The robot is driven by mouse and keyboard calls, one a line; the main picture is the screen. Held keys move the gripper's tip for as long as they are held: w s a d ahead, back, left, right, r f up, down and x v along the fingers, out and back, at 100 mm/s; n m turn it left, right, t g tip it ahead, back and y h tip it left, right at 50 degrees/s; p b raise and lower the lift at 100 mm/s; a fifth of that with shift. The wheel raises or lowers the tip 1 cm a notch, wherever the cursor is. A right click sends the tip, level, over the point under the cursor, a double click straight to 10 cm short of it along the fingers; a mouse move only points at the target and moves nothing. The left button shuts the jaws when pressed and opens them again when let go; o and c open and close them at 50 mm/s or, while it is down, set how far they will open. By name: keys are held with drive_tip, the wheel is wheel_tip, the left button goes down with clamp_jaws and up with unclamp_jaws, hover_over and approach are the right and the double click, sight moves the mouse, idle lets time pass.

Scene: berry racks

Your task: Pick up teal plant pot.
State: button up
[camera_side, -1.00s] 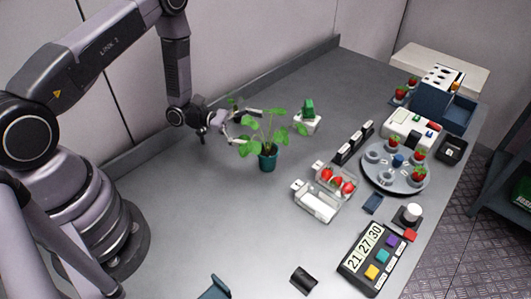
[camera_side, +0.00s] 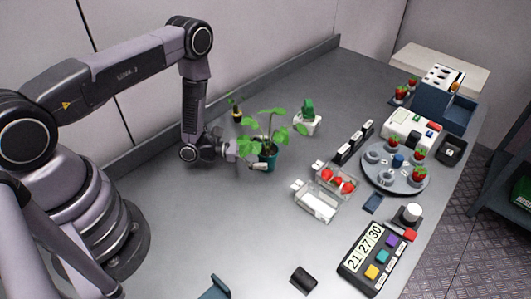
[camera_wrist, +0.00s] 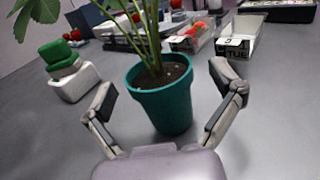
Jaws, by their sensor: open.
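The teal plant pot (camera_side: 270,160) stands upright on the grey table, with dark soil and a leafy green plant (camera_side: 262,130) growing from it. In the wrist view the pot (camera_wrist: 163,105) is in the middle, between the two fingers of my gripper (camera_wrist: 168,97). The fingers are open, one on each side, and gaps show between them and the pot. In the side view my gripper (camera_side: 250,155) is low over the table at the pot's left, with its fingers reaching to the pot. Leaves and the pot partly hide the fingers there.
A dark small pot (camera_side: 237,115) is behind my gripper. Clear boxes, one with strawberries (camera_side: 335,180), lie to the right, near a round grey tray (camera_side: 372,178). The table's front left is mostly clear.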

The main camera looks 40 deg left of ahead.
drive_tip(key=c, duration=1.3)
drive_tip(key=shift+r, duration=0.15)
